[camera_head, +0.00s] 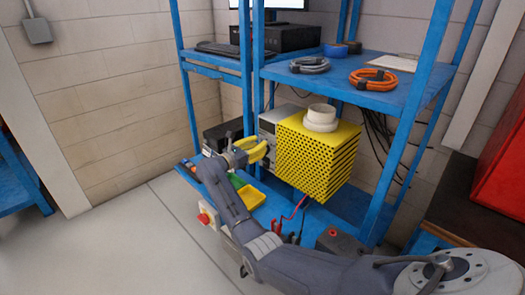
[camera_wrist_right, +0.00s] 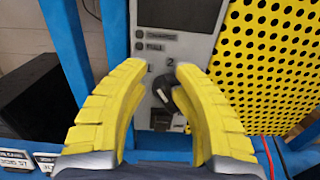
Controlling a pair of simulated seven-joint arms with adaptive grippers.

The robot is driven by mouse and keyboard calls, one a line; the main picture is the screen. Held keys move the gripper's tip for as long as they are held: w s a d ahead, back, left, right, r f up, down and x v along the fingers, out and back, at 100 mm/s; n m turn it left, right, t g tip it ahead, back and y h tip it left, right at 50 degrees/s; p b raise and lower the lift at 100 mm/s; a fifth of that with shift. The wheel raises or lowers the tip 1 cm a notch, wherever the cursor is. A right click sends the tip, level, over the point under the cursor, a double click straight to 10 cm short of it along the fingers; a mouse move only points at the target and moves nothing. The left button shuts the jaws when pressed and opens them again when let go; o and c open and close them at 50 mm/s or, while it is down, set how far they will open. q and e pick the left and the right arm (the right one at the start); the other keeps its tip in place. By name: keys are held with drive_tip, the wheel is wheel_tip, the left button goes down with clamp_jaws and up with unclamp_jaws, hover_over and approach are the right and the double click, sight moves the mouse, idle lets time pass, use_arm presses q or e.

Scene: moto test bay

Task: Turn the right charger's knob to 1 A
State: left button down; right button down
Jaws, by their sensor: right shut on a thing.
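The charger (camera_head: 268,127) is a grey box beside the yellow perforated box, partly hidden by it and by my gripper. In the right wrist view its panel (camera_wrist_right: 152,57) has labels reading like CHARGED and FULL, with a 1 and a 2 printed below. The black knob (camera_wrist_right: 183,98) sits under these numbers, partly covered by the right-hand finger. I cannot read the knob's setting clearly. My left gripper is not in view.
The yellow perforated box (camera_head: 315,155) with a white round piece (camera_head: 321,118) on top stands close right. A black box (camera_head: 222,132) is to the left. A yellow tray (camera_head: 250,196), red clip leads (camera_head: 297,207) and blue shelf posts (camera_head: 188,98) lie around the arm.

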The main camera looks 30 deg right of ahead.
drive_tip(key=c, duration=2.1)
unclamp_jaws()
drive_tip(key=shift+w+a+f, duration=0.1)
drive_tip(key=shift+a+f, duration=0.05)
drive_tip(key=shift+f, duration=0.45)
drive_tip(key=shift+w+a+f, duration=0.1)
drive_tip(key=shift+a+f, duration=0.05)
drive_tip(key=shift+f, duration=0.45)
drive_tip(key=shift+s+r, duration=0.1)
drive_tip(key=shift+r, duration=0.2)
clamp_jaws()
drive_tip(key=s+a, duration=0.1)
drive_tip(key=a, duration=0.6)
drive_tip(key=shift+a+r, duration=0.15)
drive_tip(key=shift+r, duration=0.15)
drive_tip(key=shift+s, duration=0.1)
